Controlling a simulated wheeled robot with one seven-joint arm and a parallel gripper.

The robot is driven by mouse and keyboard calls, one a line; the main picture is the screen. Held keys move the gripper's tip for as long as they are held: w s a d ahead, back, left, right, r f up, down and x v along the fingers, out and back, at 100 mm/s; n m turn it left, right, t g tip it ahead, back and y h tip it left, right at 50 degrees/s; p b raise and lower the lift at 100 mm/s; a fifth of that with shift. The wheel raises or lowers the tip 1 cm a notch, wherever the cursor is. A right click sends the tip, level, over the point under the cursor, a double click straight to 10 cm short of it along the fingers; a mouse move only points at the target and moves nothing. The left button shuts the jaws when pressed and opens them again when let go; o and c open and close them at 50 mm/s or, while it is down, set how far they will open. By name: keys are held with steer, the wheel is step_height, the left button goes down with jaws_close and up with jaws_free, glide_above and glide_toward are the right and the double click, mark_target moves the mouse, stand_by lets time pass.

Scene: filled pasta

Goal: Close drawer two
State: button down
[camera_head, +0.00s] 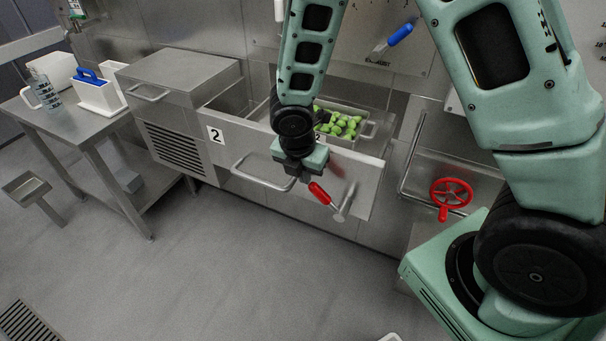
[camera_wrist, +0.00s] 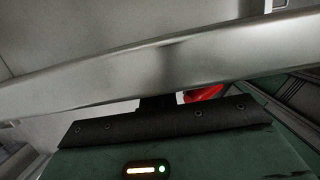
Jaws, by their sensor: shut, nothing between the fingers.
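Drawer two (camera_head: 232,154) is a steel drawer in the wall unit, marked with a "2" label (camera_head: 216,135). It stands pulled out, and its open inside shows in the head view. A bar handle (camera_head: 262,181) runs along its front. My gripper (camera_head: 304,176) is shut and empty at the drawer's front, right of the bar handle. In the wrist view a broad steel edge (camera_wrist: 150,75) crosses close in front of my gripper; I cannot tell whether they touch. My arm hides part of the drawer's front and inside.
A tray of green filled pasta (camera_head: 340,123) sits in the drawer. A red-handled lever (camera_head: 320,194) is at the drawer front beside my gripper. A red valve wheel (camera_head: 451,193) is to the right. A steel table (camera_head: 84,128) stands left. The floor (camera_head: 220,270) in front is clear.

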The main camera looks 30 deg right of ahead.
steer(key=w+d+p, duration=0.4)
steer(key=w+d, duration=0.1)
steer(key=d, duration=0.2)
steer(key=w+d+p, duration=0.5)
steer(key=d, duration=0.2)
steer(key=w+d+p, duration=0.5)
steer(key=d, duration=0.2)
steer(key=shift+w+d+r, duration=0.1)
steer(key=shift+w+d, duration=0.15)
steer(key=shift+w, duration=0.05)
steer(key=shift+w+d+p, duration=0.3)
steer(key=shift+w+d, duration=0.15)
steer(key=shift+d, duration=0.2)
steer(key=shift+a, duration=0.1)
